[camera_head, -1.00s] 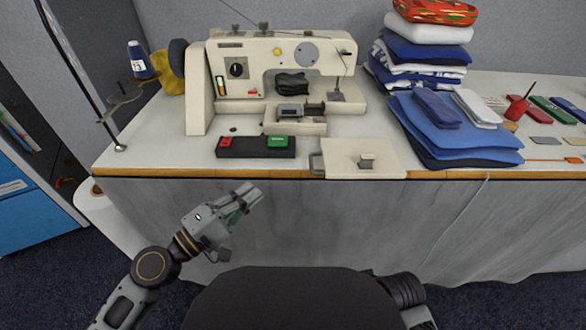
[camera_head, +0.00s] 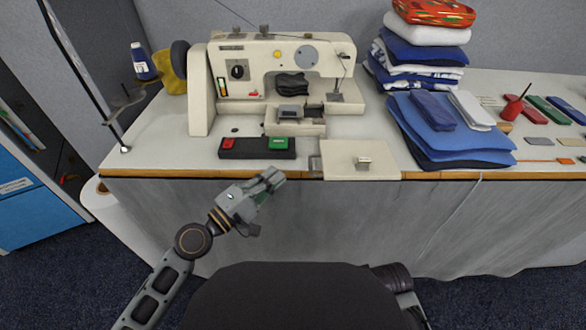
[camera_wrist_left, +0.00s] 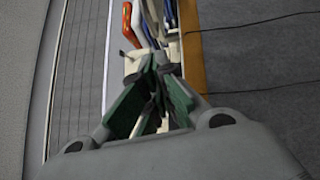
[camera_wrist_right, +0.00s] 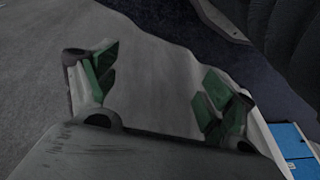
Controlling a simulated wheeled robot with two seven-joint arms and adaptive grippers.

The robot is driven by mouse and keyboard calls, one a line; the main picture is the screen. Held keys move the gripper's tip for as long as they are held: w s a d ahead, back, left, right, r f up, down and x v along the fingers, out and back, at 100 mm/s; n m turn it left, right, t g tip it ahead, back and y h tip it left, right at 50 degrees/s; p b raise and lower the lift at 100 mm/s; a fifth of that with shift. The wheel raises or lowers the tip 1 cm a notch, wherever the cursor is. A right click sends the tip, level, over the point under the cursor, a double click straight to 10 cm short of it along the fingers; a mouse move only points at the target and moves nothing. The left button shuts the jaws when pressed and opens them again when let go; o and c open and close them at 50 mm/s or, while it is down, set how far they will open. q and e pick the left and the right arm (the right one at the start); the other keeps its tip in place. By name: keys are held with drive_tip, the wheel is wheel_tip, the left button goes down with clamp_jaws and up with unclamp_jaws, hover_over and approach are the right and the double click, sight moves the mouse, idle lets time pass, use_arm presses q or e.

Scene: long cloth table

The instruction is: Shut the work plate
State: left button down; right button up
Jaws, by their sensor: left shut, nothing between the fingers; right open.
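The work plate (camera_head: 338,163) is a flat cream plate with a small knob (camera_head: 363,161). In the head view it lies at the table's front edge, in front of the cream sewing machine (camera_head: 222,106), swung out from the machine's arm bed. An open recess with dark metal parts (camera_head: 312,112) shows in the machine base. My left gripper (camera_head: 272,180) is shut and empty, in front of the table edge, left of and a little lower than the plate, not touching it. Its fingers also show in the left wrist view (camera_wrist_left: 158,70). My right gripper (camera_wrist_right: 158,88) is open and empty over grey cloth.
A black box with a red and a green button (camera_head: 257,154) lies left of the plate. Folded blue cloths (camera_head: 450,140) lie right of it, with a stack of cloths behind (camera_head: 420,55). The grey table cloth (camera_head: 400,220) hangs down in front. A thread spool (camera_head: 142,62) stands far left.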

use_arm(q)
drive_tip(key=d, duration=0.1)
drive_tip(key=d+p, duration=0.1)
drive_tip(key=w+d, duration=0.1)
drive_tip(key=d, duration=0.1)
drive_tip(key=shift+d+r+p, duration=0.1)
drive_tip(key=shift+r+p, duration=0.2)
drive_tip(key=shift+r, duration=0.05)
drive_tip(key=shift+d+r, duration=0.1)
drive_tip(key=shift+d, duration=0.35)
use_arm(e)
drive_tip(key=f, duration=0.3)
drive_tip(key=shift+d, duration=0.35)
drive_tip(key=shift+w+r, duration=0.1)
use_arm(q)
drive_tip(key=shift+d, duration=0.1)
use_arm(e)
drive_tip(key=shift+s+d+g, duration=0.1)
drive_tip(key=shift+s+g, duration=0.15)
drive_tip(key=shift+g, duration=0.15)
